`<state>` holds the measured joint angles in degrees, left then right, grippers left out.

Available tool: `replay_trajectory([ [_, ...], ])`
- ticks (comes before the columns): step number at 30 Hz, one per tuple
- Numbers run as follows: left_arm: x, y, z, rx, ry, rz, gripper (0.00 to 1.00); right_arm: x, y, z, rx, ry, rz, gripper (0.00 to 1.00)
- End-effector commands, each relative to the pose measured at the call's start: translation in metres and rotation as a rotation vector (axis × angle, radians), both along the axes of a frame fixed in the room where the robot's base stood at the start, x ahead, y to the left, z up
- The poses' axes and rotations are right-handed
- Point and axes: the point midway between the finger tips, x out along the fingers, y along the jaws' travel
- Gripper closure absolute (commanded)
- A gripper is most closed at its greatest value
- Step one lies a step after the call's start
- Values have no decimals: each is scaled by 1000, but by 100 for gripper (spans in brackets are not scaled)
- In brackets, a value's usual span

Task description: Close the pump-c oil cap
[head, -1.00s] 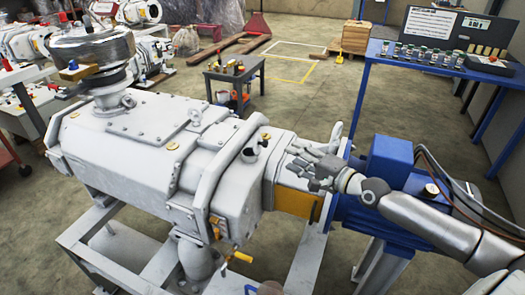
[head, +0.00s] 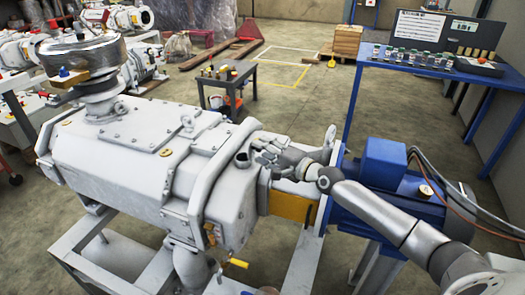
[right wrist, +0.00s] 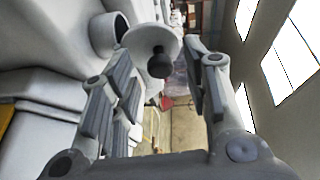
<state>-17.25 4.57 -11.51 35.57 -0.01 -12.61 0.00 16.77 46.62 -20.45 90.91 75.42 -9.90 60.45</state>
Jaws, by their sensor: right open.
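The pump (head: 130,150) is a large light-grey machine across the left and middle of the head view. Its oil port (head: 243,158) is a short round neck on the end housing. In the right wrist view the oil port (right wrist: 106,34) shows an open mouth. The oil cap (right wrist: 146,42), a pale disc with a dark knob, stands beside it, off the mouth. My right gripper (head: 266,150) is open just right of the port. In its wrist view, the gripper (right wrist: 162,62) has its fingers on either side of the cap, apparently not gripping it. My left gripper is out of view.
The blue motor (head: 385,185) lies under my right forearm. A yellow handle (head: 238,263) sticks out low on the pump front. A small dark cart (head: 230,85) and a blue bench (head: 425,68) with several small jars stand behind. Floor between them is open.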

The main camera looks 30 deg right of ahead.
Motion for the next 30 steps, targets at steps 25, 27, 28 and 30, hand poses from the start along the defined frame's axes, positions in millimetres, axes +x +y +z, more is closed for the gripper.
replay_trajectory([
  [25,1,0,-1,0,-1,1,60,10,4,-1,0,1,1,100],
  [27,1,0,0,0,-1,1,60,10,4,-1,0,1,1,100],
  [28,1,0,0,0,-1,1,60,10,4,-1,-1,2,1,100],
  [30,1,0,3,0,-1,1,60,10,4,0,-3,5,1,100],
])
